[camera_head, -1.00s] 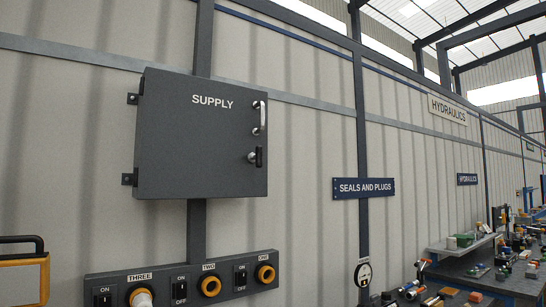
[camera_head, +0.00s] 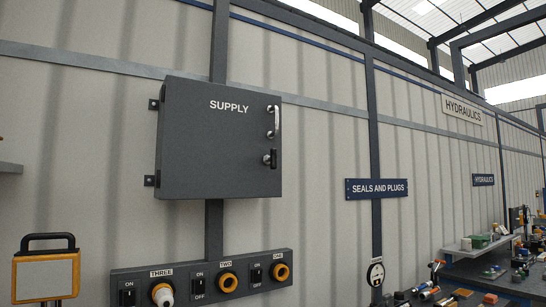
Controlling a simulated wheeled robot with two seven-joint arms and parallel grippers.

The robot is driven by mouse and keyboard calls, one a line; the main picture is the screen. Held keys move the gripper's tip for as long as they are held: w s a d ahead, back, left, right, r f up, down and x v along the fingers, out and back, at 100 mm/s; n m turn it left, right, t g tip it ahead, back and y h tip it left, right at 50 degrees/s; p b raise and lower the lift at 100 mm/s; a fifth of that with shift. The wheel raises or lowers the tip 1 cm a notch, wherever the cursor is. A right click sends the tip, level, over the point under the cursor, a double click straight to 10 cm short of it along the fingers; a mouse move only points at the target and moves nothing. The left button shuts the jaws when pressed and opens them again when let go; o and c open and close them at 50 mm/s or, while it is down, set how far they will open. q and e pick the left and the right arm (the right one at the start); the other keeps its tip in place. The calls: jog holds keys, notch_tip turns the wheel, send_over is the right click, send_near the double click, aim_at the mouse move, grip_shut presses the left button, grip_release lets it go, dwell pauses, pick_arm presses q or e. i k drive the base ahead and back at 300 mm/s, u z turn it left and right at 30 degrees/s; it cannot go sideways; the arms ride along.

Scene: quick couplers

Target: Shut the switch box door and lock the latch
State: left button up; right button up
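The dark grey switch box (camera_head: 218,150), marked SUPPLY, is fixed to a post on the wall left of centre. Its door looks closed flat over the front. A pale upright handle (camera_head: 276,118) is at the door's upper right. Below it is the latch (camera_head: 271,158), a round silver hub with a black lever that points up and down. I cannot tell whether the latch is locked. Neither of my grippers is in view.
A socket panel (camera_head: 205,285) with switches and orange-ringed sockets is below the box. A yellow-framed case (camera_head: 47,275) with a black handle is at lower left. A cluttered workbench (camera_head: 490,270) is at lower right. The wall around the box is clear.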

aim_at(273, 158)
jog(key=u, duration=0.5)
jog(key=k, duration=0.2)
jog(key=z, duration=1.35)
jog(key=i, duration=0.75)
jog(key=u, duration=0.15)
